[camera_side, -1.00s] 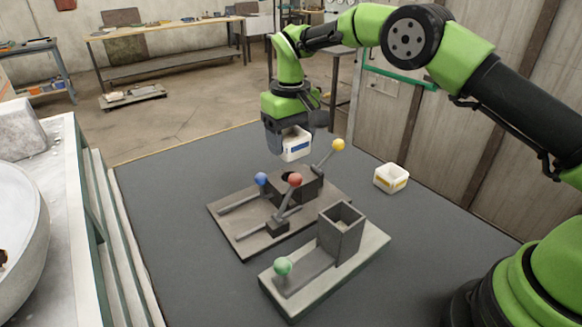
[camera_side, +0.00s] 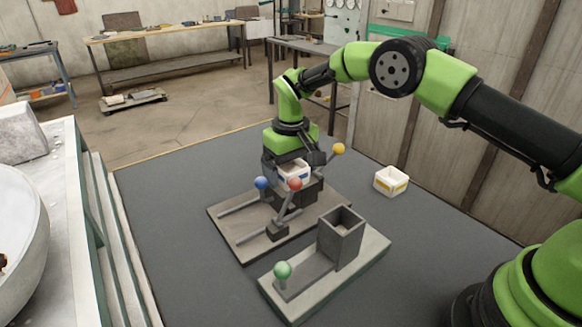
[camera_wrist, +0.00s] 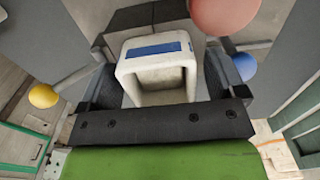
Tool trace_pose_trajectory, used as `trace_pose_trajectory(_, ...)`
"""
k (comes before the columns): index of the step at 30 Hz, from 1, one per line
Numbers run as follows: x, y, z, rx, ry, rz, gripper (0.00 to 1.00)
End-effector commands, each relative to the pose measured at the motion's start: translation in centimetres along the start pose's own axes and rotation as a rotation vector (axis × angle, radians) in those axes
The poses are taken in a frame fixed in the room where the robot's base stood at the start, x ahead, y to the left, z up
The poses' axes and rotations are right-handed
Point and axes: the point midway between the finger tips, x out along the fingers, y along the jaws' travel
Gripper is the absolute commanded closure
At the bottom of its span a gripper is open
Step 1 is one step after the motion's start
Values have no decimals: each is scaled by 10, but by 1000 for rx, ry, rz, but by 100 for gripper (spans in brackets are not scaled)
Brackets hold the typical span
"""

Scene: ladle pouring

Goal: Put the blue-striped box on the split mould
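The blue-striped box (camera_side: 296,169) is a small white open box with a blue stripe on its side. It also shows in the wrist view (camera_wrist: 157,72), between the two dark fingers. My gripper (camera_side: 291,174) is shut on it and points down over the split mould. The split mould (camera_side: 309,191) is a dark block on a brown plate, with blue, red and yellow ball-ended handles around it. The box is level and low at the mould's top. I cannot tell whether it touches. The mould's opening is hidden beneath the box and gripper.
A second white box with a yellow stripe (camera_side: 391,181) stands to the right on the grey table (camera_side: 430,235). In front is a pale base (camera_side: 318,283) with a square grey chute (camera_side: 341,238) and a green ball (camera_side: 282,269). The red ball (camera_wrist: 226,14) is close to the gripper.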

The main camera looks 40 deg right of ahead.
Motion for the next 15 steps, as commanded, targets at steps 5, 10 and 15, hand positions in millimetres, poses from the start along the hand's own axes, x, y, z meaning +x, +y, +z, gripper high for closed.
trace_pose_trajectory(5,0,0,0,0,0,0,11)
trace_pose_trajectory(10,-8,0,0,1,2,-1,11)
trace_pose_trajectory(15,-38,0,-1,0,6,-1,11)
